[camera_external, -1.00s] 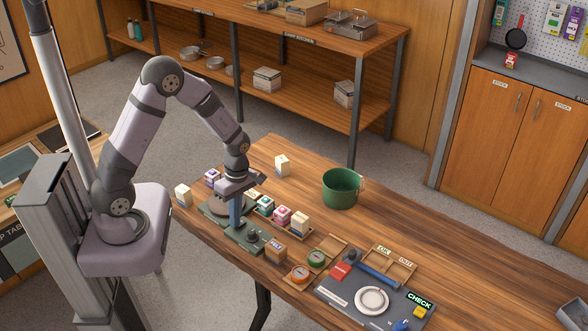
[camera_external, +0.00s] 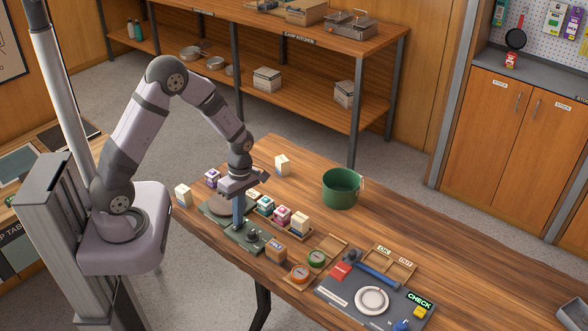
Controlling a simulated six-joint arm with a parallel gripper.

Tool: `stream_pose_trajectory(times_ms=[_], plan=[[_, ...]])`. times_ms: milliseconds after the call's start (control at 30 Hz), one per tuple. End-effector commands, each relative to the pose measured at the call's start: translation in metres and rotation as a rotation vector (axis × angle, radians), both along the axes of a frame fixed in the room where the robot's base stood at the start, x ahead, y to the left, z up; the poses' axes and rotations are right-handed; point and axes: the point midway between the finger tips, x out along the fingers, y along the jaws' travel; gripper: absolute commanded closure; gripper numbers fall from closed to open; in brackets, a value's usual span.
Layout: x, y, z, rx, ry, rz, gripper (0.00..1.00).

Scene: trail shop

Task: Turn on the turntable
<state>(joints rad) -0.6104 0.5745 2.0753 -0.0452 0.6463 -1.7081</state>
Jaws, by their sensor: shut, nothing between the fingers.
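The turntable (camera_external: 221,207) is a pale round disc on a dark green base at the left side of the wooden table. A green control block (camera_external: 236,241) with a dark knob (camera_external: 252,236) sits at its front right. My gripper (camera_external: 238,226) points down with its blue fingers shut and empty. Its tips are over or at the left part of the control block, just left of the knob. I cannot tell whether they touch it. The fingers and the gripper body hide part of the disc and block.
Several small boxes (camera_external: 282,216) stand in a row right of the turntable. A box marked BELT (camera_external: 275,251) is close to the control block. A green pot (camera_external: 341,188) stands farther back. A grey check station (camera_external: 334,291) lies at the front right. Bare table lies behind the row.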

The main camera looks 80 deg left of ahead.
Motion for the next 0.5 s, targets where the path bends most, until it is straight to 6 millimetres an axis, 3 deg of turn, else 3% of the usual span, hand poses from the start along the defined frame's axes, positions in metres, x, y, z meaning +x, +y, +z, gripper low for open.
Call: stream_pose_trajectory(times_ms=[500], plan=[[0.0002, 0.0002, 0.0058, 0.000, 0.000, 0.000, 1.00]])
